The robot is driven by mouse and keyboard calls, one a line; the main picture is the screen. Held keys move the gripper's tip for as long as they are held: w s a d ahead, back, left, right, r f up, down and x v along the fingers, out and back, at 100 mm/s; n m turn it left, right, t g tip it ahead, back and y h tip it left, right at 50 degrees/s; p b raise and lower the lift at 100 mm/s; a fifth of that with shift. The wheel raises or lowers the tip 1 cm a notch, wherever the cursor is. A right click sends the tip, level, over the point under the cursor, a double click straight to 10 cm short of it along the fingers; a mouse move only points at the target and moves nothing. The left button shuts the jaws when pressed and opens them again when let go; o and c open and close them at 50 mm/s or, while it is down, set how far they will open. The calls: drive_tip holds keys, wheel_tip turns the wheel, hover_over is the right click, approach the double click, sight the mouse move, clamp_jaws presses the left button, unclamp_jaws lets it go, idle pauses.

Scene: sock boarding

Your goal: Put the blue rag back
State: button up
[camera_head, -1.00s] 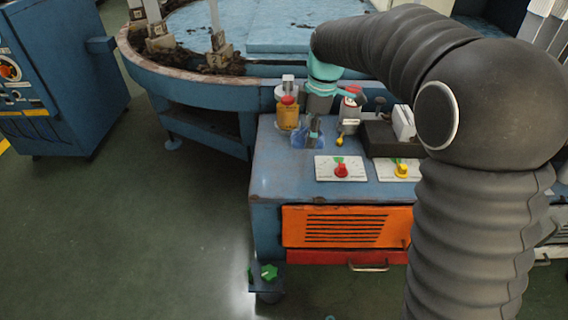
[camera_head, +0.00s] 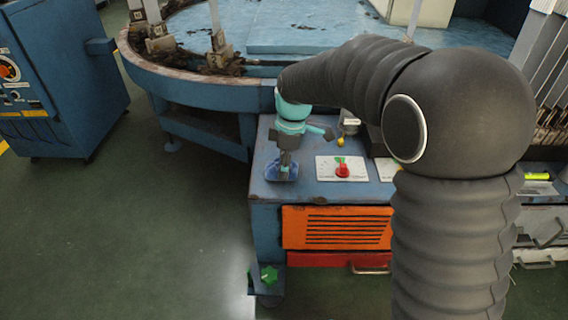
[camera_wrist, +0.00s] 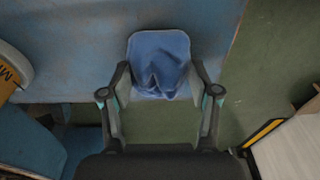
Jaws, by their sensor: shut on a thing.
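The blue rag (camera_head: 281,174) is at the left front part of the blue bench top (camera_head: 268,150) in the head view. My gripper (camera_head: 285,166) points down over it and is shut on it. In the wrist view the blue rag (camera_wrist: 160,55) is bunched and creased between the two fingers of my gripper (camera_wrist: 158,84), its upper part spread flat. There it overlaps the bench edge, with floor below. I cannot tell whether the rag touches the bench top.
A white plate with a red knob (camera_head: 342,170) lies right of the rag. An orange vented panel (camera_head: 337,228) is in the bench front. A green knob (camera_head: 268,275) sticks out low at the left corner. A round blue table (camera_head: 200,95) stands behind. My arm hides the bench's right part.

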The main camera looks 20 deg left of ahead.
drive_tip(key=o, duration=1)
drive_tip(key=r, duration=0.4)
drive_tip(key=d+r+p, duration=0.1)
drive_tip(key=r, duration=0.3)
drive_tip(key=r+p, duration=0.1)
drive_tip(key=r, duration=0.3)
drive_tip(key=shift+w+d, duration=0.15)
drive_tip(key=shift+d, duration=0.05)
drive_tip(key=shift+d, duration=0.1)
